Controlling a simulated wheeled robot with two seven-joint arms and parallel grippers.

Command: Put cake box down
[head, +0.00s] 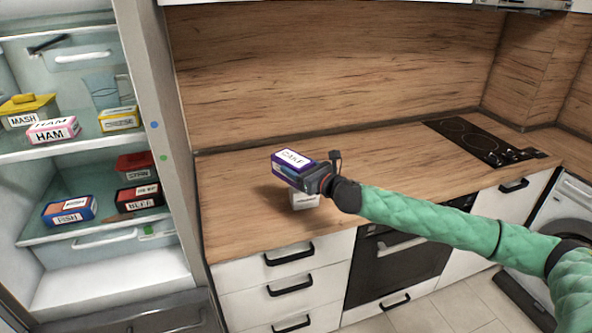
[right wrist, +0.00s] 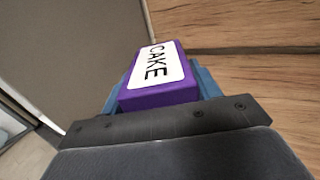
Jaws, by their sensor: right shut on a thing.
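The purple cake box (head: 288,158), with a white label reading CAKE, is held at the end of my right arm, over the left part of the wooden counter (head: 235,215). My right gripper (head: 306,178) is shut on it. In the right wrist view the cake box (right wrist: 155,85) sits between the blue finger pads of the gripper (right wrist: 160,100), label facing the camera. A shadow lies on the counter to the left below the box. A small whitish item (head: 305,201) shows just below the gripper; its shape is partly hidden. My left gripper is not in view.
An open fridge (head: 100,160) at left holds several boxes, including HAM (head: 52,131), FISH (head: 68,210) and CHEESE (head: 119,119). A black hob (head: 478,140) lies at the counter's right. The counter between box and hob is clear. The splashback (head: 330,75) stands behind.

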